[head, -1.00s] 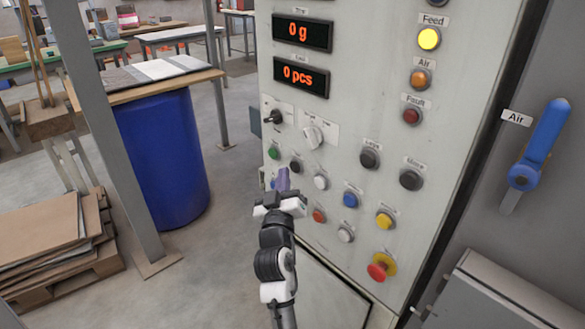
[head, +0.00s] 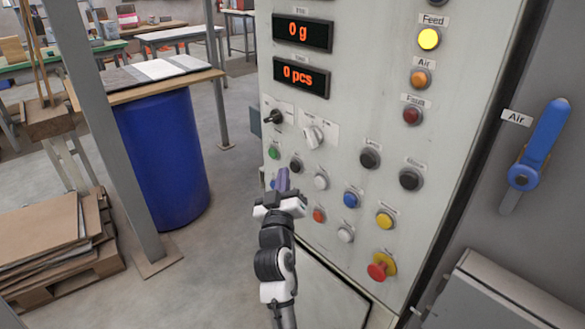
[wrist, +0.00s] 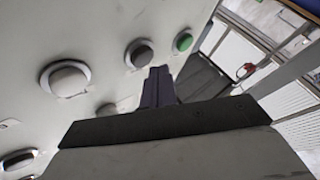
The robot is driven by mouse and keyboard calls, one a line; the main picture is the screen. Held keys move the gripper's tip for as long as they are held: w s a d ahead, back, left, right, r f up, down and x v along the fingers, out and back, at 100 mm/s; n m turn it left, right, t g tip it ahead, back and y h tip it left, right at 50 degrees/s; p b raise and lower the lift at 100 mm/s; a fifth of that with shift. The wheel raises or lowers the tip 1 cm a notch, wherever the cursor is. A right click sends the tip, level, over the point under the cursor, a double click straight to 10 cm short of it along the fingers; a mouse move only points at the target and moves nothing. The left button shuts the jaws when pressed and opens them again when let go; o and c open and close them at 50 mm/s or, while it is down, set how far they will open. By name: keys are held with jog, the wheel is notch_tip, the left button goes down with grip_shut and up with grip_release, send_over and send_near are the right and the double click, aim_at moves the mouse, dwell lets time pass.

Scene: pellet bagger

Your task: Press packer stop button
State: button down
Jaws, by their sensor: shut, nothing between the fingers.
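My gripper (head: 283,178) is shut and empty, with its purple fingers close in front of the lower left of the button panel (head: 330,165). I cannot tell whether the fingertips touch it. In the head view, a green button (head: 274,152), a black button (head: 296,166) and a white button (head: 321,181) run down to the right above the gripper. A red button (head: 319,215) sits right of the gripper. In the wrist view, the green button (wrist: 183,42) and a dark button (wrist: 139,53) lie beyond the shut fingers (wrist: 158,85). The small labels are unreadable, so the packer stop button cannot be singled out.
A blue button (head: 350,199), a yellow button (head: 384,220) and a red mushroom button (head: 381,266) are farther right. A selector knob (head: 313,136) sits above. A blue air lever (head: 540,145) is at far right. A blue barrel (head: 165,155) stands left; floor between is clear.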

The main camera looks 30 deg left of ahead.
dwell(0.5)
jog(key=shift+w+d, duration=0.2)
jog(key=shift+w, duration=0.25)
jog(key=shift+w+d, duration=0.1)
jog(key=shift+w, duration=0.2)
dwell(0.4)
jog(key=shift+s+a, duration=0.25)
jog(key=shift+s, duration=0.5)
jog(key=s+a+b, duration=0.2)
jog(key=s+b, duration=0.1)
jog(key=s, duration=0.2)
jog(key=shift+s, duration=0.35)
